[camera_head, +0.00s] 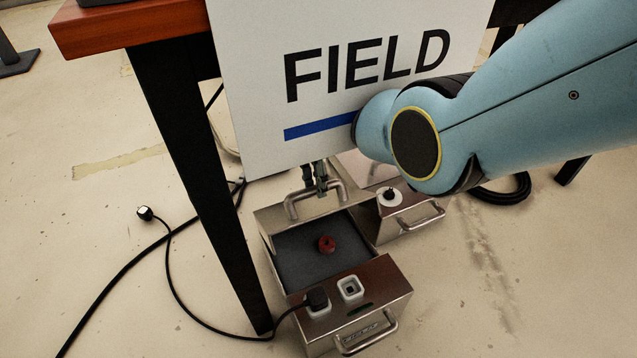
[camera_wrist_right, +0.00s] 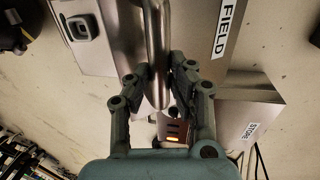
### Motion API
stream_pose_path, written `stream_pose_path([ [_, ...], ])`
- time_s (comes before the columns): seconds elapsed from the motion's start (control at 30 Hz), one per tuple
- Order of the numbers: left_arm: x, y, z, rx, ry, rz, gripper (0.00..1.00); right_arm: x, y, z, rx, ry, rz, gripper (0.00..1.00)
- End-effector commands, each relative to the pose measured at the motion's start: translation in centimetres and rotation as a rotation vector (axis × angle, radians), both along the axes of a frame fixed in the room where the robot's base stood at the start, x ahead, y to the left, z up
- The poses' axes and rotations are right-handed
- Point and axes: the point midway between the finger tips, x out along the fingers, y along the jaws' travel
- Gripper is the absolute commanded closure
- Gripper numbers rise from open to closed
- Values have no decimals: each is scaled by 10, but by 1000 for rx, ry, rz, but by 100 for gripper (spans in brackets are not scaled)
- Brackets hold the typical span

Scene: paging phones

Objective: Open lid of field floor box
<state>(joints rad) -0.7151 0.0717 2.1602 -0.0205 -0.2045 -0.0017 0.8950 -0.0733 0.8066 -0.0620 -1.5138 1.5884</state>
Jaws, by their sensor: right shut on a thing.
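The field floor box (camera_head: 370,285) is a metal box on the floor with its dark, padded inside open to view. A red round object (camera_head: 327,244) lies inside. Its lid (camera_head: 275,218), a metal panel with a bar handle (camera_head: 292,206), stands raised at the far side of the opening. My right gripper (camera_head: 320,180) is shut on that handle, partly hidden behind the FIELD sign. In the right wrist view the handle (camera_wrist_right: 157,45) runs between the fingers (camera_wrist_right: 156,85), beside a panel labelled FIELD (camera_wrist_right: 222,30). My left gripper is not in view.
A second metal box (camera_head: 408,217) with a handle sits right behind, labelled STORE (camera_wrist_right: 248,130) in the wrist view. A black plug (camera_head: 317,298) with cable is in the near socket panel. A loose plug (camera_head: 145,213) lies left. The table leg (camera_head: 205,180) stands close left.

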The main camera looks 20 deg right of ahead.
Motion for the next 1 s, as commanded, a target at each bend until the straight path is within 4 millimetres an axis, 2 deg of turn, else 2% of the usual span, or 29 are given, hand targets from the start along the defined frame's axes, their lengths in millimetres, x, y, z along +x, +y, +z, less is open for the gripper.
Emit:
stream_pose_path([
  [0.07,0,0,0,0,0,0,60,0,1,-2,1,-2,0,100],
  [0.1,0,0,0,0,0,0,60,0,1,-2,1,-2,0,79],
  [0.3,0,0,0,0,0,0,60,0,0,-1,1,-1,0,56],
  [0.57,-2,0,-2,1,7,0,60,0,0,0,0,0,0,56],
  [0.67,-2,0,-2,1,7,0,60,2,0,7,0,-3,0,56],
  [0.77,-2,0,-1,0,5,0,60,5,1,23,1,-5,0,56],
  [1.0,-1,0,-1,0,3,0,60,15,1,77,1,-6,0,56],
])
